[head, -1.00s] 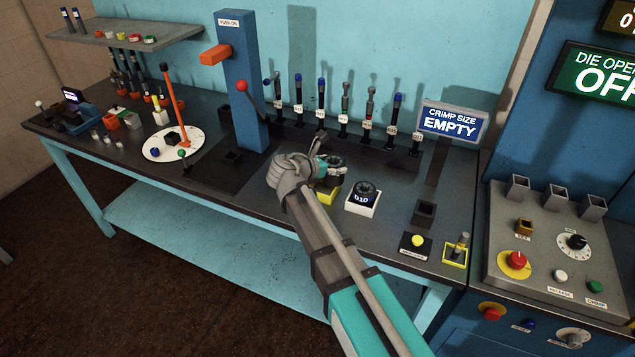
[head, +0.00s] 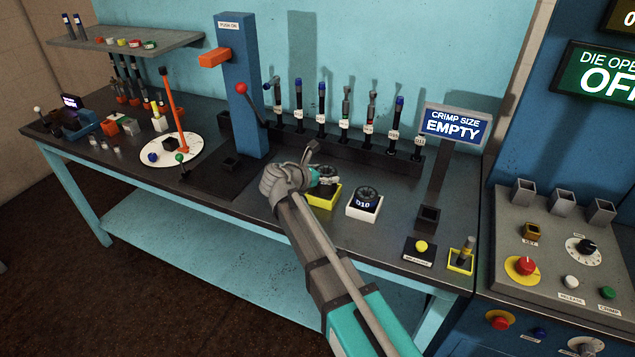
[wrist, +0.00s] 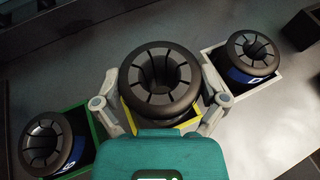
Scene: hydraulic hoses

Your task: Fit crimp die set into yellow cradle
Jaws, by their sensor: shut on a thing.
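In the wrist view a black segmented die set (wrist: 160,72) sits between the two grey fingers of my gripper (wrist: 161,90), which are shut on its sides. Yellow rim of the cradle (wrist: 124,112) shows beneath and around it. In the head view the yellow cradle (head: 322,204) stands on the bench with my gripper (head: 326,177) right over it. The held die set is mostly hidden there by the gripper. I cannot tell whether it rests on the cradle floor or is slightly above it.
A die set marked 010 (head: 368,198) sits in a white cradle (head: 362,213) to the right. Another sits in a green cradle (wrist: 92,128) at the wrist view's left. A hose rack (head: 350,157) stands behind; a blue post (head: 240,90) stands back left. The sign reads EMPTY.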

